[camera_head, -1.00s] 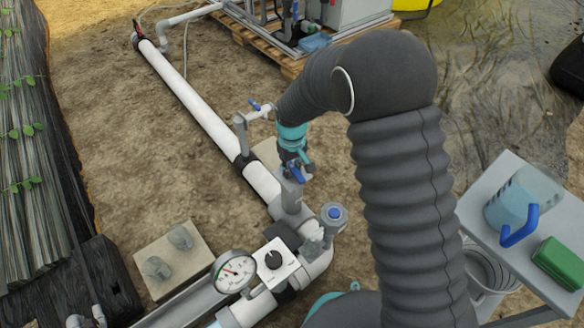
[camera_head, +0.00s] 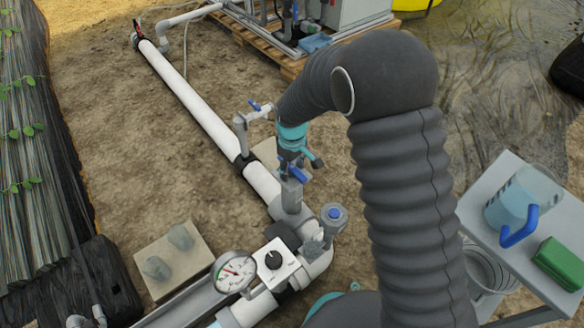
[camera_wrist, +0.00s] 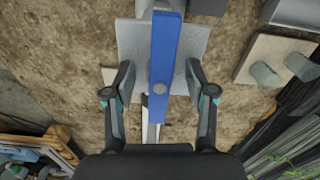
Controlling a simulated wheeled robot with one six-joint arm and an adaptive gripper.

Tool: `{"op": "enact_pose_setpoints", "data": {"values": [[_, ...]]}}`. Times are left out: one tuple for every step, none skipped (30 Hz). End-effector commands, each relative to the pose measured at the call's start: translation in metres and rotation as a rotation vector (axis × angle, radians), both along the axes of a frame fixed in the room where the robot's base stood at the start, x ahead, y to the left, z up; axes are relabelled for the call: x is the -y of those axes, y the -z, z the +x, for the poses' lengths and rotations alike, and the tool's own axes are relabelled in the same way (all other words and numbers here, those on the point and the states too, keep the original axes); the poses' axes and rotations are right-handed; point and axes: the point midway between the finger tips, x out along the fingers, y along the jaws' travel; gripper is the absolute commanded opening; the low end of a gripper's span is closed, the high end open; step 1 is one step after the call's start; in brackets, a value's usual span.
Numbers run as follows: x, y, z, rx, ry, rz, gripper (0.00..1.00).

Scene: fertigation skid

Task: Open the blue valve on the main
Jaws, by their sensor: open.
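The blue valve lever (camera_head: 298,174) sits on a grey upright valve body (camera_head: 291,195) that rises from the white main pipe (camera_head: 193,100). In the wrist view the long blue lever (camera_wrist: 165,50) runs up the middle of the picture, with a round grey bolt on it. My gripper (camera_wrist: 160,78) is open, with one dark finger on each side of the lever and a visible gap on both sides. In the head view my gripper (camera_head: 298,160) is just above the lever, partly hidden by my arm.
A smaller blue-handled valve (camera_head: 255,105) stands on a grey riser close behind my gripper. A pressure gauge (camera_head: 234,271), a white box with a black knob (camera_head: 275,262) and a blue-capped grey fitting (camera_head: 334,216) are nearer. A side table (camera_head: 481,217) stands at right.

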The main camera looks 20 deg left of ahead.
Motion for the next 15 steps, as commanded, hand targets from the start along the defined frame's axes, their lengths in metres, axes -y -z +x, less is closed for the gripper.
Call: {"op": "enact_pose_setpoints", "data": {"values": [[0.0, -0.006, 0.0, 0.001, 0.0, 0.001, 0.56], [0.0, -0.01, 0.0, 0.001, 0.0, 0.001, 0.56], [0.0, -0.014, 0.0, 0.0, 0.0, 0.001, 0.56], [0.0, -0.018, 0.0, 0.0, 0.0, 0.001, 0.56], [0.0, -0.022, 0.0, 0.0, 0.001, 0.001, 0.56], [0.0, -0.028, 0.0, 0.0, 0.001, 0.001, 0.56], [0.0, -0.032, 0.0, 0.001, 0.001, 0.001, 0.56], [0.0, -0.036, 0.0, 0.001, 0.001, 0.001, 0.56], [0.0, -0.041, 0.0, 0.002, 0.001, 0.002, 0.56], [0.0, -0.045, 0.0, 0.002, 0.001, 0.002, 0.56], [-0.001, -0.049, 0.001, 0.002, 0.001, 0.002, 0.56], [0.0, -0.054, 0.0, 0.002, 0.001, 0.002, 0.56], [0.0, -0.058, 0.0, 0.002, 0.001, 0.002, 0.56], [0.0, -0.061, 0.0, 0.001, 0.001, 0.001, 0.56], [0.0, -0.066, 0.0, 0.001, 0.001, 0.001, 0.56]]}}
